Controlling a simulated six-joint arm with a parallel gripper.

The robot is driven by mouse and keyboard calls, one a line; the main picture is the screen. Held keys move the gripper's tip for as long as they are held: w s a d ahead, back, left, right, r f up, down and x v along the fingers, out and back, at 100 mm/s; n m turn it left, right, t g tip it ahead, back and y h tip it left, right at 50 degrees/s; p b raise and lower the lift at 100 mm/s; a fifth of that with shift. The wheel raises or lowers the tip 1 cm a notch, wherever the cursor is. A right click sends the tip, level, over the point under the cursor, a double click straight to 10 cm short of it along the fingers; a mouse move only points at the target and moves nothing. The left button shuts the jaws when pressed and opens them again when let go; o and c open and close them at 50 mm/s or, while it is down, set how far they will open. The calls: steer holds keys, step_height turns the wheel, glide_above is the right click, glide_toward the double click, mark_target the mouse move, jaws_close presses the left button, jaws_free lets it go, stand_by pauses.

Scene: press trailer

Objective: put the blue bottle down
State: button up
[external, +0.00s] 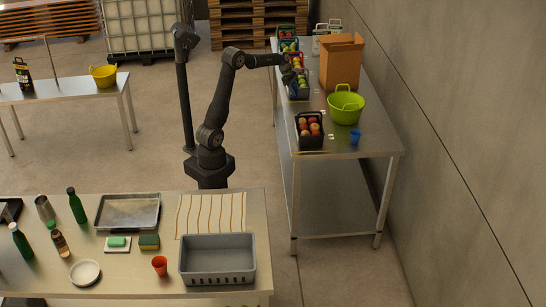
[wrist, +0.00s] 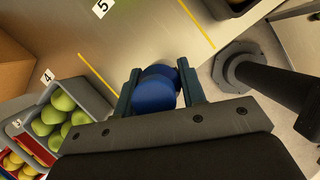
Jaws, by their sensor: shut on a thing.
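The blue bottle (wrist: 154,92) is in the wrist view, seen nearly end-on as a rounded dark blue shape. My gripper (wrist: 160,75) is shut on it, with one finger on each side. Behind it in that view are the metal table top (wrist: 150,40) and its edge. I cannot tell how high the bottle is above the table. In the external view my gripper (external: 284,62) is over the left edge of the right-hand table (external: 370,145), beside the row of crates. The bottle cannot be made out there.
A crate of green fruit (wrist: 62,112) stands beside label 4. Yellow lines bound a bare strip by label 5. A crate of red fruit (external: 310,130), a green basket (external: 346,106), a blue cup (external: 355,136) and a cardboard box (external: 341,64) stand on the same table.

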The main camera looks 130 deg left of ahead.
step_height(320, 180, down, 14)
steer(key=shift+r, duration=0.15)
stand_by(0.3)
steer(key=o, duration=1)
steer(key=shift+o, duration=0.2)
steer(key=v, duration=1.1)
steer(key=shift+r, duration=0.2)
steer(key=shift+s+d+r, duration=0.1)
steer(key=shift+s+r, duration=0.05)
steer(key=shift+r, duration=0.15)
steer(key=shift+c, duration=0.6)
